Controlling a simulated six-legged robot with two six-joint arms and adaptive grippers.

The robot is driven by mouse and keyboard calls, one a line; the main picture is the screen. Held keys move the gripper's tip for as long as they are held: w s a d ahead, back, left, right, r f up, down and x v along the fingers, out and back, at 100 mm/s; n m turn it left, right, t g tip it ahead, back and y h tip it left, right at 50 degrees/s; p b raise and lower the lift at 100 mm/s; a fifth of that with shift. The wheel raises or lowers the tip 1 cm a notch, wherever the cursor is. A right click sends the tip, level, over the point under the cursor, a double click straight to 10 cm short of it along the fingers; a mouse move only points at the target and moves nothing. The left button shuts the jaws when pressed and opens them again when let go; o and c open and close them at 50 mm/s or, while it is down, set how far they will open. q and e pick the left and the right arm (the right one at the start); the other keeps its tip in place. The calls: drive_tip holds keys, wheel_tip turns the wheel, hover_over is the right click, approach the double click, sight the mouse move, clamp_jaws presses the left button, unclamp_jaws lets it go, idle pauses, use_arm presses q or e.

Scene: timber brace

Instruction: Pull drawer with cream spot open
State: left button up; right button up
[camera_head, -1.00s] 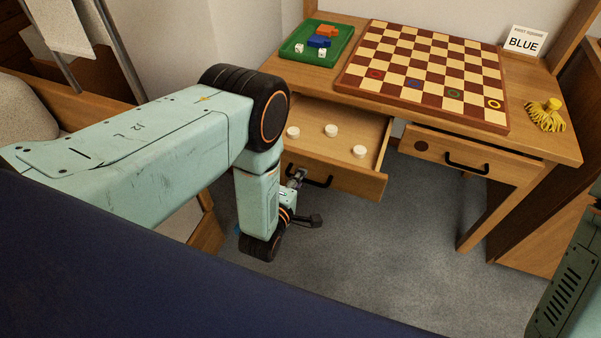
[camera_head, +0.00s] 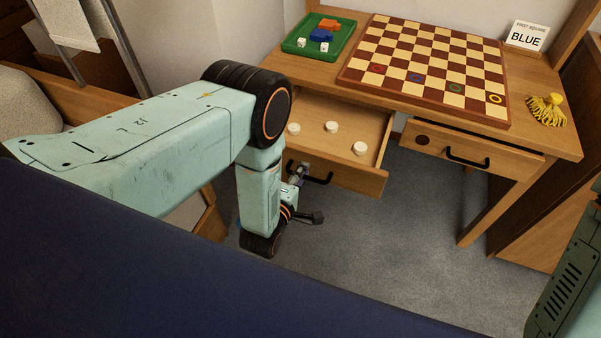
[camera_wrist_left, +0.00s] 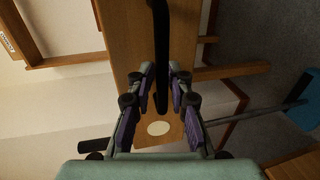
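The drawer with the cream spot (camera_head: 352,176) is the left one under the desk and stands pulled well out. Its black handle (camera_head: 318,180) also shows in the left wrist view (camera_wrist_left: 161,45). The cream spot (camera_wrist_left: 158,128) shows in the left wrist view; my arm hides it in the head view. My left gripper (camera_head: 299,175) is at the left end of the handle. In the left wrist view its purple-padded fingers (camera_wrist_left: 160,72) stand apart on either side of the handle, with gaps visible. My right gripper is out of view.
Several white discs (camera_head: 331,126) lie in the open drawer. The right drawer (camera_head: 500,173), with a dark brown spot (camera_head: 422,140), looks shut. On the desk are a checkerboard (camera_head: 430,65), a green tray (camera_head: 292,49), a yellow tassel (camera_head: 548,108) and a BLUE sign (camera_head: 526,37).

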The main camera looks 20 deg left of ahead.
use_arm(q)
drive_tip(key=shift+s+a, duration=0.15)
drive_tip(key=shift+s, duration=0.3)
drive_tip(key=v, duration=0.6)
drive_tip(key=shift+s, duration=0.35)
drive_tip(key=shift+r, duration=0.15)
